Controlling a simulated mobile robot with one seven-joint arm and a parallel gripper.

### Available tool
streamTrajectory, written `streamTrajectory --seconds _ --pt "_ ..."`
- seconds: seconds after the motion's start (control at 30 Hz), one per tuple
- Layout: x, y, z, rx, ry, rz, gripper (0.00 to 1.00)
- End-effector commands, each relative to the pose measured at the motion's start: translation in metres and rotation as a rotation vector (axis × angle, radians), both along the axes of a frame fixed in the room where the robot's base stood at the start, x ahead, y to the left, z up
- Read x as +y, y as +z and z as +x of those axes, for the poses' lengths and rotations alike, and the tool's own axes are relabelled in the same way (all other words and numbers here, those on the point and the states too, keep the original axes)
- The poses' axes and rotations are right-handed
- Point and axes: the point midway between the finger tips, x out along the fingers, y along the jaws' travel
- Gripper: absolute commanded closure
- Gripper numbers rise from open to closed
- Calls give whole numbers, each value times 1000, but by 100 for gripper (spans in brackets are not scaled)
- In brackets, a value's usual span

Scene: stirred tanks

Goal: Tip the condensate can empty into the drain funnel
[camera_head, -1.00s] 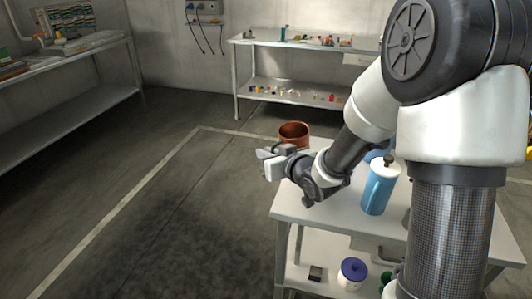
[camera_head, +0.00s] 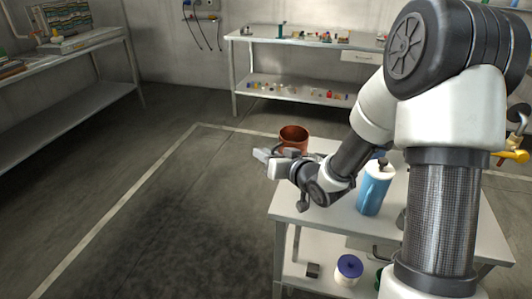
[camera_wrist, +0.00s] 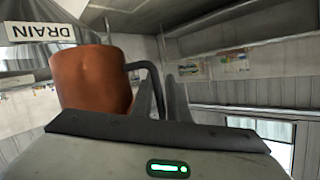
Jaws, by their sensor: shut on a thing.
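The copper-brown condensate can (camera_head: 294,136) shows behind my gripper (camera_head: 264,157) in the head view, its round mouth facing up, roughly upright. In the wrist view the can (camera_wrist: 92,80) fills the left middle, and its dark handle (camera_wrist: 152,72) reaches between my fingers (camera_wrist: 168,98). My gripper is shut on that handle. A grey sloping surface with a white DRAIN label (camera_wrist: 40,32) shows at the upper left of the wrist view, close to the can; it looks like the drain funnel. The funnel cannot be made out in the head view. The can's contents are hidden.
A white table (camera_head: 340,212) stands below my arm, with a blue jug (camera_head: 373,190) near my forearm. A jar with a blue lid (camera_head: 348,268) is on its lower shelf. Benches stand at the back (camera_head: 300,40) and left (camera_head: 80,95). The floor left of the table is clear.

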Motion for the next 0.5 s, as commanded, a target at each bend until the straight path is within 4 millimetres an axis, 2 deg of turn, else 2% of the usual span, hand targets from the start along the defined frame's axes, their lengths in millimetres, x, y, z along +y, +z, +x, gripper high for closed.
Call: streamTrajectory --seconds 0.03,0.5 --pt "3 -4 -4 21 4 19 100" --pt "7 9 -4 63 6 226 100"
